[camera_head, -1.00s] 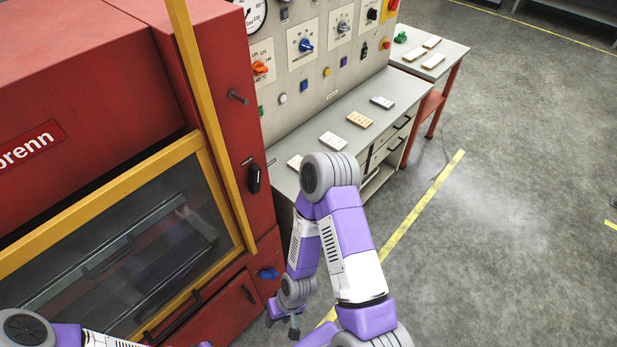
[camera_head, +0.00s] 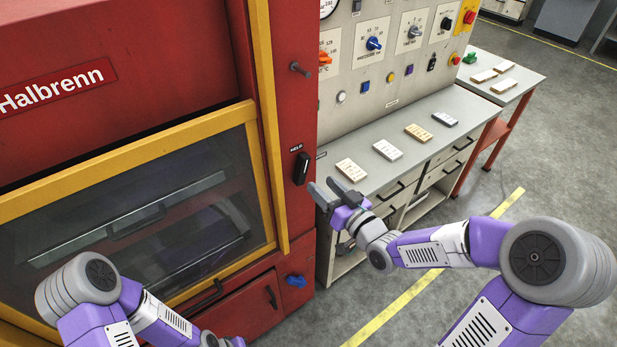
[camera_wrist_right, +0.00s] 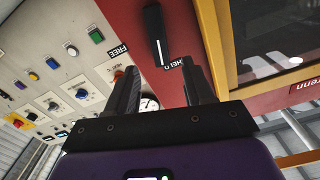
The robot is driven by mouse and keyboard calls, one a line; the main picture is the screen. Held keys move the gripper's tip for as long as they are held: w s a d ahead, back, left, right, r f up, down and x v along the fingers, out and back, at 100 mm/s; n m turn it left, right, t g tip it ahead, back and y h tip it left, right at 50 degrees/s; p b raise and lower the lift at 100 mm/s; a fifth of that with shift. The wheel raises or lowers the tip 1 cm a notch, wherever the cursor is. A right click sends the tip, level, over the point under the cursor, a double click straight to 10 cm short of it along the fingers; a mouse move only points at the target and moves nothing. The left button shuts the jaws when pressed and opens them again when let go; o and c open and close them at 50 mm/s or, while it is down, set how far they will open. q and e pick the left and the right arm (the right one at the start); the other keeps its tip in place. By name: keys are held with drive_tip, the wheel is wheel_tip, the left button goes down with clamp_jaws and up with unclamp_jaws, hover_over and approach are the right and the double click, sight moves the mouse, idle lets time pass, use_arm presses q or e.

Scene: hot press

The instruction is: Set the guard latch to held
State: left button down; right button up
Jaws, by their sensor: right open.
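The guard latch (camera_head: 301,168) is a black, upright elongated handle on the red press frame, right of the yellow-framed guard. A HELD label sits just above it. In the right wrist view, which is upside down, the latch (camera_wrist_right: 154,30) has a white line near its HELD-label end; a FREE label lies to one side. My right gripper (camera_head: 326,191) is open and empty, just right of and below the latch, apart from it. Its two fingers (camera_wrist_right: 161,88) point toward the latch in the wrist view. My left arm is at the lower left; its gripper is out of view.
The yellow-framed guard window (camera_head: 262,190) is left of the latch. A peg (camera_head: 300,69) sticks out above it, and a blue knob (camera_head: 296,281) is below. The control panel (camera_head: 350,120) and a bench (camera_head: 365,185) with several plates stand to the right.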

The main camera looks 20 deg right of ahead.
sight(305, 168)
drive_tip(key=b+x, duration=0.1)
drive_tip(key=x, duration=0.6)
drive_tip(key=shift+w, duration=0.1)
